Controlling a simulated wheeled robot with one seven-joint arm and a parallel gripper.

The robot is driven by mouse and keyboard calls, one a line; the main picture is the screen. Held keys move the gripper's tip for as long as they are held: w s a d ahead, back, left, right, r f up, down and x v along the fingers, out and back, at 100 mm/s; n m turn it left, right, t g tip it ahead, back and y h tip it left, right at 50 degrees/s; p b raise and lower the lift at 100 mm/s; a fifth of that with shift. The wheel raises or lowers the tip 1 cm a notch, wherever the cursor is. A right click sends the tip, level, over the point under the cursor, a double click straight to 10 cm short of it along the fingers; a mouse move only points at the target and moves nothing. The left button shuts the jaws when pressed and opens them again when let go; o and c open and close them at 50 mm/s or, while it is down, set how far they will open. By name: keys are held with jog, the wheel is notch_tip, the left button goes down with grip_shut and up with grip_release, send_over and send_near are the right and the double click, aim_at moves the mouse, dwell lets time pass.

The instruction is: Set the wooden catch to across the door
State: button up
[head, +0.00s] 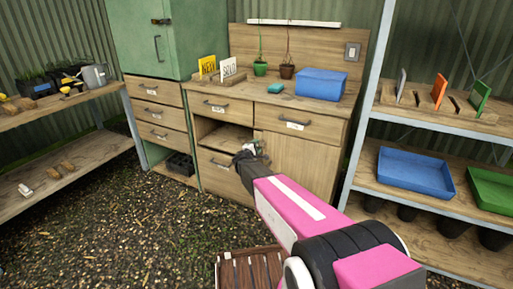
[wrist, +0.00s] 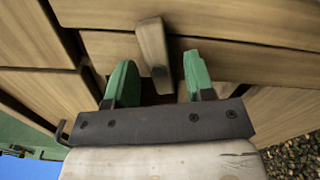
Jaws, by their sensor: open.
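The wooden catch (wrist: 152,42) is a short pale wooden bar on the front of the workbench. In the wrist view it runs nearly up and down the picture, slightly tilted, with its lower end between the green fingertips. My gripper (wrist: 157,78) is open, one finger on each side of that end, with gaps showing on both sides. In the head view my gripper (head: 252,151) is at the bench front, by the left edge of the plain wooden door (head: 300,167). The catch cannot be made out there, behind my gripper and arm.
Drawers (head: 296,125) with handles sit above the door. An open compartment (head: 222,136) is to its left. A blue tub (head: 321,84) stands on the benchtop. A metal-framed shelf (head: 355,110) stands close on the right. The gravel floor at left is clear.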

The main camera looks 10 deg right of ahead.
jog(key=shift+w+d, duration=0.1)
grip_shut()
jog(key=shift+m, duration=1.7)
grip_release()
jog(key=v, duration=1.1)
